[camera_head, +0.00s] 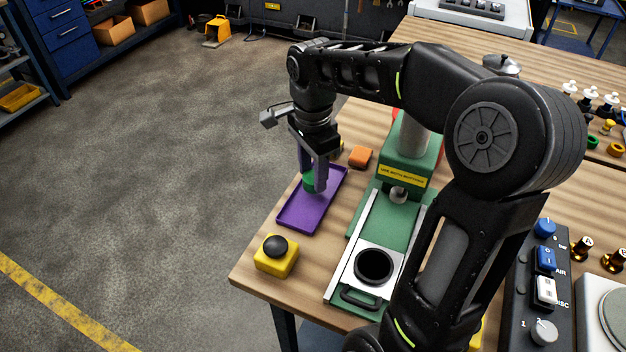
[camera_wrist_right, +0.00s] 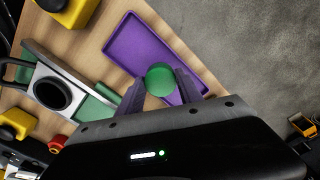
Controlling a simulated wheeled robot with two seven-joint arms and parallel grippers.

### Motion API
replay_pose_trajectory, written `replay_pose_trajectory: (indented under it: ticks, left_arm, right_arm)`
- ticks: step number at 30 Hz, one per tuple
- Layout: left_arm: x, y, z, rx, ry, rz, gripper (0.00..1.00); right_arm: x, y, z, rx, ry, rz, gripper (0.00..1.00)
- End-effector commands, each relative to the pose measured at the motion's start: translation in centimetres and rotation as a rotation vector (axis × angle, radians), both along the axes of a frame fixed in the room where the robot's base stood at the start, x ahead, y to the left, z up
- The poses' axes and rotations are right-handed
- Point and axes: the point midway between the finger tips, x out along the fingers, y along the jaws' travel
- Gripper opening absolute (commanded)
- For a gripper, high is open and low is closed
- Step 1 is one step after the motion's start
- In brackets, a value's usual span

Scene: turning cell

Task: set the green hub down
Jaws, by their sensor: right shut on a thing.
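The green hub (camera_head: 309,184) is between the fingers of my right gripper (camera_head: 314,180), over the far part of the purple tray (camera_head: 300,216). In the right wrist view the green hub (camera_wrist_right: 160,79) sits between the fingertips of my right gripper (camera_wrist_right: 158,88), which is shut on it. The purple tray (camera_wrist_right: 135,45) lies behind and around it there. I cannot tell whether the hub touches the tray floor. The fingers hide part of the hub in the head view. My left gripper is not in view.
A green press (camera_head: 400,215) with a round black opening stands right of the tray. A yellow box with a black button (camera_head: 276,262) sits near the table's front corner. The tray's near part is empty.

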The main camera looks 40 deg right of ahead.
Motion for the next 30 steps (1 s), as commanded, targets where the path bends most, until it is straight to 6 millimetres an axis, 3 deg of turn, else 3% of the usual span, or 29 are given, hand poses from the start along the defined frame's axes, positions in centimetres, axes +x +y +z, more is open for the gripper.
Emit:
replay_pose_trajectory:
  ticks: [6,18,19,26,30]
  left_arm:
    - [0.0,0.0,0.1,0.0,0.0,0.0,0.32]
    - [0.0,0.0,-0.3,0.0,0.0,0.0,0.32]
    - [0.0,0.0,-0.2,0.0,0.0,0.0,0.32]
    - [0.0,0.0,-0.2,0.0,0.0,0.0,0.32]
    - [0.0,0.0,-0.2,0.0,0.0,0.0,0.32]
  right_arm:
    - [-0.1,0.0,-2.7,0.0,0.003,-0.001,0.0]
    - [0.0,0.0,-3.2,0.0,0.001,0.0,0.0]
    - [0.0,0.0,-3.1,0.0,0.001,0.0,0.45]
    - [-0.1,0.0,-3.1,0.0,0.002,0.0,0.64]
    - [-0.1,0.0,-3.1,0.0,0.002,0.0,0.64]
